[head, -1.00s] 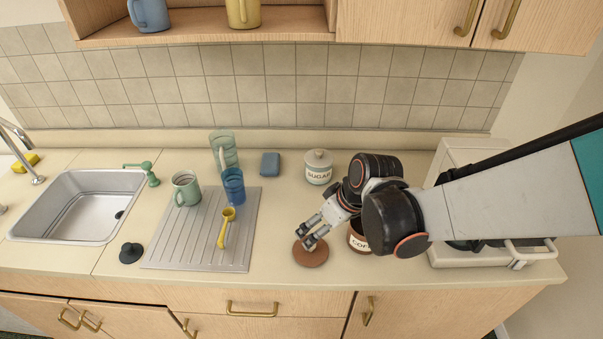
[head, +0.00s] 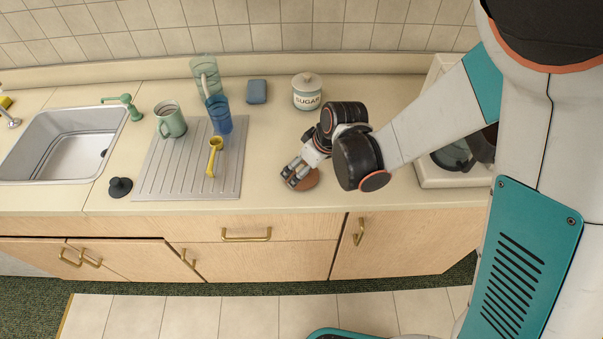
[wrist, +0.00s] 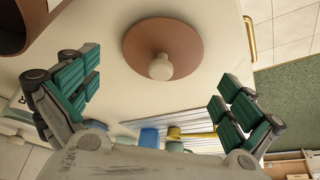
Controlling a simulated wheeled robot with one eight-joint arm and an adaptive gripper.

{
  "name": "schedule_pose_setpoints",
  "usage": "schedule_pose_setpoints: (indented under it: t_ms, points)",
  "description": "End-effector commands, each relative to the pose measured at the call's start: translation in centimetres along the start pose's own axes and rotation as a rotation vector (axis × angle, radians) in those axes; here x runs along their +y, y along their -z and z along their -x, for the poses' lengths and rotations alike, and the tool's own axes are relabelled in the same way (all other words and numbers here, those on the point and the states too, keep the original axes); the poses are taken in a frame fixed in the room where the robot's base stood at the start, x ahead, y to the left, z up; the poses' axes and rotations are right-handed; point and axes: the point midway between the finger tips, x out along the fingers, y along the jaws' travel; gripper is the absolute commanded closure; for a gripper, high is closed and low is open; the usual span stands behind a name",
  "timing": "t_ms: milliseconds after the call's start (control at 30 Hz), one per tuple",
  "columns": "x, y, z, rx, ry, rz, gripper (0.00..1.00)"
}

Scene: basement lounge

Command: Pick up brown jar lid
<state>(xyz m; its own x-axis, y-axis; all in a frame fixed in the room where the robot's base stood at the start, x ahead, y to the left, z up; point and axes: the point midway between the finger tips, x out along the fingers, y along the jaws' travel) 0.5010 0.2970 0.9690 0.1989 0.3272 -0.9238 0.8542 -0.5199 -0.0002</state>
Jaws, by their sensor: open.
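The brown jar lid (head: 307,181) lies on the counter near its front edge in the head view, partly hidden by my gripper. In the wrist view the lid (wrist: 164,50) is a round brown disc with a pale knob facing me. My gripper (head: 294,177) is open and empty, just left of and over the lid in the head view. In the wrist view its green-padded fingers (wrist: 155,95) are spread wide, with the lid's knob between and beyond them. I cannot tell the exact gap between fingers and lid.
A brown jar (wrist: 18,25) is partly visible beside the lid in the wrist view. A sugar jar (head: 307,95) stands behind my gripper. A grooved drainboard (head: 165,172) with mugs and a yellow scoop (head: 213,158) is to the left. The counter between is clear.

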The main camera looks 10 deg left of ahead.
Motion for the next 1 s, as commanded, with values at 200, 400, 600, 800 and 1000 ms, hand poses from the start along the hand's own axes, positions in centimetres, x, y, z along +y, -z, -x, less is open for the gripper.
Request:
schedule_pose_setpoints:
  t_ms: [200, 400, 600, 800, 1000]
  points:
    - [-0.2, -0.1, -3.1, 0.0, 0.0, 0.001, 0.0]
    - [-0.2, 0.0, -3.5, 0.0, 0.0, 0.0, 0.0]
    - [-0.2, 0.0, -3.4, 0.0, 0.0, 0.0, 0.18]
    - [-0.2, 0.0, -3.4, 0.0, 0.0, 0.0, 0.4]
    - [-0.2, 0.0, -3.5, 0.0, 0.0, 0.0, 0.4]
